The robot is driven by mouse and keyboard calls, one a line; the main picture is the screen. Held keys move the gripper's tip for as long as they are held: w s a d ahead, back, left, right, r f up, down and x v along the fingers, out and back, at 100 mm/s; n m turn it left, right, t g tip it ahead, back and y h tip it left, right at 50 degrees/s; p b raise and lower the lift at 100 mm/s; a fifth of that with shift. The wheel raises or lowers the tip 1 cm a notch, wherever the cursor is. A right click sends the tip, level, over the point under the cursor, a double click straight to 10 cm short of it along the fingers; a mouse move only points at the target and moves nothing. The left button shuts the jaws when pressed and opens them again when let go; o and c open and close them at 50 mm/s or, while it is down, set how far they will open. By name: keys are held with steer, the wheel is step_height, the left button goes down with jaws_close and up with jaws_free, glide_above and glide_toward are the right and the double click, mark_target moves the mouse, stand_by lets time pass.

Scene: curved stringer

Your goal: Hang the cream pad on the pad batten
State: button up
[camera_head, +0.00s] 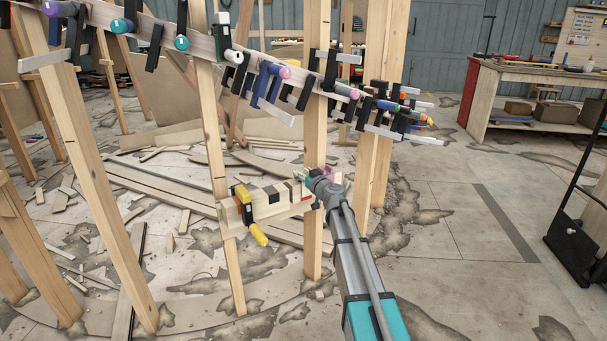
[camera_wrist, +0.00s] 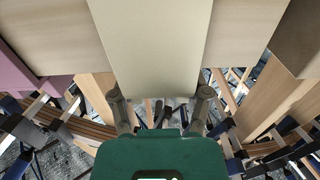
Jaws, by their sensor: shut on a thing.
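The cream pad (camera_wrist: 150,45) fills the upper middle of the wrist view as a pale flat strip. Its near end lies between the two fingers of my gripper (camera_wrist: 160,94), which is shut on it. Pale wood (camera_wrist: 50,35) runs crosswise behind the pad; I cannot tell whether they touch. In the head view my gripper (camera_head: 320,180) is at the right end of a short pale batten (camera_head: 232,218), which carries a black and a red piece. The cream pad is hard to make out there.
A yellow-handled clamp (camera_head: 250,215) grips the left of the short batten. Above, a curved stringer (camera_head: 200,40) bristles with clamps. Upright posts (camera_head: 313,235) stand close by. Wood scraps (camera_head: 165,185) litter the floor at left. A workbench (camera_head: 490,85) stands far right. The right floor is mostly clear.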

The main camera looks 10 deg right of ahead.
steer(key=shift+f+b, duration=0.45)
steer(key=shift+f, duration=0.05)
steer(key=o, duration=1.3)
steer(key=shift+s, duration=0.1)
steer(key=v, duration=1.1)
steer(key=shift+s+d, duration=0.1)
steer(key=shift+s, duration=0.3)
